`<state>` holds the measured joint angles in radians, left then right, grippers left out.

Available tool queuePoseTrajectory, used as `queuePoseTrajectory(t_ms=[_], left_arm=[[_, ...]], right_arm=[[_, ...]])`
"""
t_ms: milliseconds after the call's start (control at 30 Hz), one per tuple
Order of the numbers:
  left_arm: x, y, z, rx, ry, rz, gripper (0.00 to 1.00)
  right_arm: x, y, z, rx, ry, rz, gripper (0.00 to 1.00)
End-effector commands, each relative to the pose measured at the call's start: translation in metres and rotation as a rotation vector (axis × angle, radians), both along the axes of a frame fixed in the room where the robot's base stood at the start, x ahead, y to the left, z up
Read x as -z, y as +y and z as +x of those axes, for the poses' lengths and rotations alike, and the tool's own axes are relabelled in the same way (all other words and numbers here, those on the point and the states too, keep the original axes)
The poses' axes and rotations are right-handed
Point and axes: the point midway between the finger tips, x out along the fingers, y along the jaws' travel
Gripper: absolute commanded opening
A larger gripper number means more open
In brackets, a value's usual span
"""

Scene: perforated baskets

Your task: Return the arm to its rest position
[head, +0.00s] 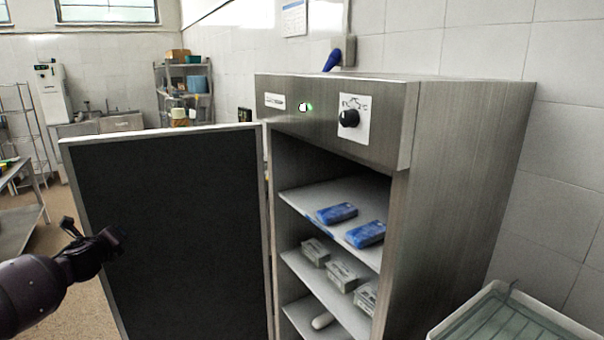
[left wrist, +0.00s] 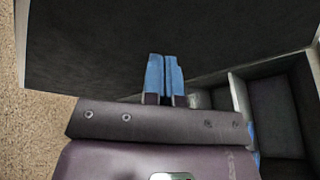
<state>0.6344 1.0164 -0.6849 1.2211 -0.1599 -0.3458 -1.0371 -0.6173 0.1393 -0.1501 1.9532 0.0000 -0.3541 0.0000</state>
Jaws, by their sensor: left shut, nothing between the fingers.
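My left arm comes in from the left in the head view. Its gripper (head: 117,241) is in front of the dark inner face of the open cabinet door (head: 170,220). In the left wrist view the two blue fingertips of the left gripper (left wrist: 164,78) are together with nothing between them. The door's dark panel (left wrist: 150,35) fills the upper part of that view, beyond the fingers. I cannot tell whether the fingers touch the door. My right gripper is in neither view.
The metal cabinet (head: 465,150) stands open, with blue packs (head: 337,213) on the upper shelf and pale boxes (head: 341,275) below. A basket (head: 510,318) is at the lower right. A table (head: 18,230) is at the far left. Floor shows left of the door.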

Motion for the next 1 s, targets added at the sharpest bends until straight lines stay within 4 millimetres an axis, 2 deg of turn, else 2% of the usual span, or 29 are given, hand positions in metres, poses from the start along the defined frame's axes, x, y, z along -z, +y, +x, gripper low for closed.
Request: queuePoseTrajectory(t_ms=[33, 167, 300, 400, 500, 600, 733, 1000], left_arm=[[-0.001, -0.027, 0.002, 0.019, -0.024, -0.122, 0.0], [0.022, -0.093, -0.011, 0.045, -0.041, -0.494, 0.0], [0.062, -0.162, -0.047, 0.039, -0.008, -0.917, 0.0], [0.09, -0.199, -0.08, 0.009, 0.025, -1.186, 0.0], [0.112, -0.226, -0.113, -0.038, 0.053, -1.416, 0.0], [0.132, -0.245, -0.146, -0.097, 0.072, -1.613, 0.0], [0.154, -0.259, -0.19, -0.185, 0.08, -1.824, 0.0], [0.198, -0.261, -0.281, -0.4, 0.034, -2.092, 0.0]], right_arm=[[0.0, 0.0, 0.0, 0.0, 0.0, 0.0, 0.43], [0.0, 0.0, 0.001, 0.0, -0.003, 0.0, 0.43], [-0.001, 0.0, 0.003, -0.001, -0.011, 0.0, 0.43], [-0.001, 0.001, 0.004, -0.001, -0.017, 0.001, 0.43], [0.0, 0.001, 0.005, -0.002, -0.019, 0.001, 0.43], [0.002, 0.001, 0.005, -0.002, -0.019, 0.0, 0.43], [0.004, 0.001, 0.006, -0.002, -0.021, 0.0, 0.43], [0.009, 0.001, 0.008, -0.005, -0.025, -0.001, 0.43]])
